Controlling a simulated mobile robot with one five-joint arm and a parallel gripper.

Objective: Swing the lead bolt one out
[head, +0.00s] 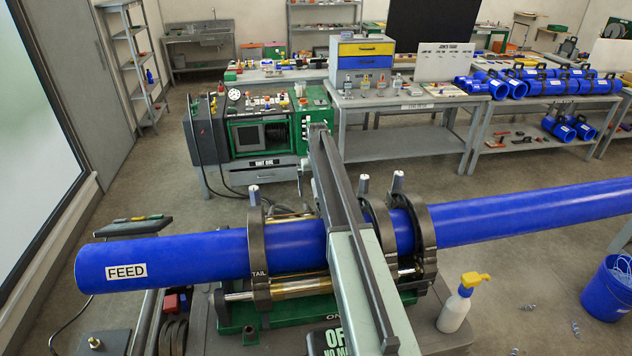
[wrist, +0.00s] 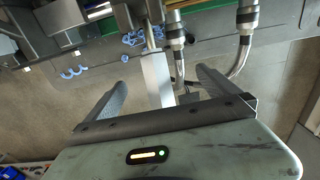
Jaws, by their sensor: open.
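A long blue pipe marked FEED (head: 190,258) lies in the dark ring clamps on the cart. The left clamp, marked TAIL (head: 259,262), has an upright bolt (head: 254,194). Two more upright bolts, one left (head: 365,184) and one right (head: 397,181), stand at the right-hand clamps (head: 424,238); I cannot read which is lead bolt one. My arm crosses over the pipe between the clamps. My gripper (wrist: 162,82) is open in the wrist view, with a pale grey block (wrist: 156,80) showing between its fingers. I cannot tell its depth, and no contact shows.
A green machine with a gauge (head: 262,135) stands behind the cart. Grey benches (head: 410,104) line the back. Floor shows between cart and benches.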

